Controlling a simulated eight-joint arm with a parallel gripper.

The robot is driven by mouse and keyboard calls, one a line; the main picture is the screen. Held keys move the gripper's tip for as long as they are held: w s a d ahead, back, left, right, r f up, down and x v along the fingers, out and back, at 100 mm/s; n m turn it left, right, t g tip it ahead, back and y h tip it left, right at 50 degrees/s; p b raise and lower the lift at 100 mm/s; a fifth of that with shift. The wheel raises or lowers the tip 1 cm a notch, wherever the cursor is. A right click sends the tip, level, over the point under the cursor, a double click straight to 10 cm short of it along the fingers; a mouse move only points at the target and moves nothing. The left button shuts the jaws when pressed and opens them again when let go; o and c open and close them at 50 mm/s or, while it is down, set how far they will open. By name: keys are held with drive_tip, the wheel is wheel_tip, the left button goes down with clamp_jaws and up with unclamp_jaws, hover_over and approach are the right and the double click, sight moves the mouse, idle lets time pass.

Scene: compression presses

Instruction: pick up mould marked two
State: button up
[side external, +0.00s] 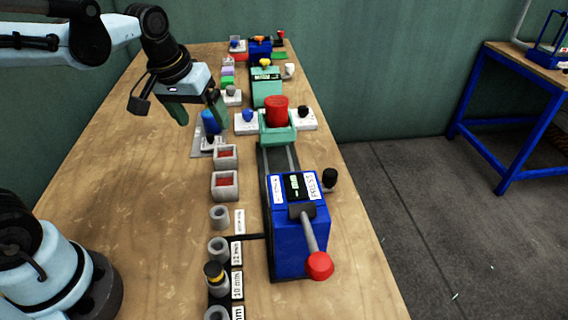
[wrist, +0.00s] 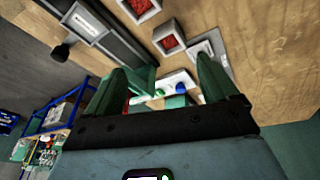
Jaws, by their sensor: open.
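Two square grey moulds with red inside stand in a row on the bench, a nearer one (side external: 225,193) and a farther one (side external: 226,163). Both also show at the top of the wrist view, one (wrist: 181,47) below the other (wrist: 153,12). I cannot read a number on either, so I cannot tell which is marked two. My gripper (side external: 201,119) is open above the bench, beyond and left of these moulds. In the wrist view my gripper (wrist: 160,66) has its green fingers wide apart with nothing held. A blue object (side external: 210,123) is partly hidden by a finger.
A green press bed with a red cylinder (side external: 277,110) and a blue press unit (side external: 300,240) with a red-knobbed lever stand to the right. Round grey cylinders (side external: 219,217) and size labels (side external: 237,286) line the near bench. The left of the wooden bench (side external: 130,180) is clear.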

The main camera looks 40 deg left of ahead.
drive_tip(key=w+a+f+n+g, duration=0.2)
drive_tip(key=w+a+n+g, duration=0.15)
drive_tip(key=w, duration=0.25)
drive_tip(key=n, duration=0.1)
hover_over(225, 152)
drive_tip(key=s+d, duration=0.1)
drive_tip(key=f, duration=0.7)
drive_tip(key=shift+s+f, duration=0.2)
drive_tip(key=shift+f, duration=0.1)
drive_tip(key=shift+w+d+f, duration=0.1)
drive_tip(key=shift+d+f, duration=0.05)
drive_tip(key=shift+f, duration=1.2)
drive_tip(key=shift+d+f, duration=0.1)
drive_tip(key=shift+f, duration=1.2)
drive_tip(key=c, duration=1.2)
drive_tip(key=shift+r, duration=0.15)
